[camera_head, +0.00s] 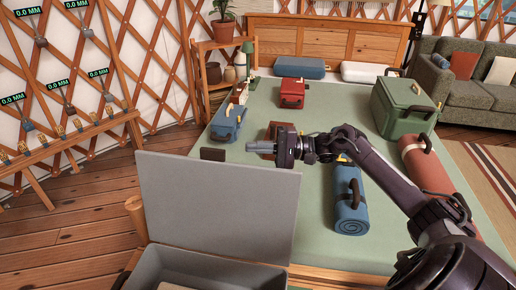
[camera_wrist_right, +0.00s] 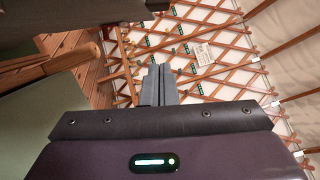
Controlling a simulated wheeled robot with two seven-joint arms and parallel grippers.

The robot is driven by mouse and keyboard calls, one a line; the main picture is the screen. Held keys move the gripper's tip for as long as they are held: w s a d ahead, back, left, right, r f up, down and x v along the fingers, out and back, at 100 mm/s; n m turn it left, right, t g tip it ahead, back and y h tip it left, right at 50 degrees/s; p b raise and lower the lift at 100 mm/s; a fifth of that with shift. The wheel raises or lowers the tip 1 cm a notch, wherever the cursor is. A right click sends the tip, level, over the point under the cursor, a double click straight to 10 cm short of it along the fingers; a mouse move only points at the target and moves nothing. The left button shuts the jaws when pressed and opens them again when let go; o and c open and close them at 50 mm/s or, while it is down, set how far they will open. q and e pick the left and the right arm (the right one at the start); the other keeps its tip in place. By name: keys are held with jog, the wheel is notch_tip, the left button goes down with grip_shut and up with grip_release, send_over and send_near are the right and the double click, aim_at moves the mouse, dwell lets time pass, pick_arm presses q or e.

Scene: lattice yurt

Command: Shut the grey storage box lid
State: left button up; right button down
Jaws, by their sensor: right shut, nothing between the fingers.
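The grey storage box (camera_head: 215,268) is at the bottom of the head view, cut off by the frame edge. Its lid (camera_head: 220,198) stands open, raised nearly upright at the box's far side. A small dark piece (camera_head: 212,154) shows at the lid's top edge. My right gripper (camera_head: 250,147) is shut and empty, pointing left, near the lid's upper right in the picture. I cannot tell whether it touches the lid, but a gap seems to show. Its closed fingers also show in the right wrist view (camera_wrist_right: 160,84). My left gripper is in neither view.
The bed (camera_head: 315,205) bears a blue case (camera_head: 227,124), a red case (camera_head: 292,93), a green box (camera_head: 402,105), a blue roll (camera_head: 350,205) and a red roll (camera_head: 428,165). A shelf (camera_head: 210,80) and a sofa (camera_head: 455,85) stand beyond.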

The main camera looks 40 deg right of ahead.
jog(key=w+a+r+p, duration=0.1)
jog(key=a+p, duration=0.1)
jog(key=a, duration=0.6)
jog(key=shift+a+r, duration=0.15)
jog(key=shift+r, duration=0.05)
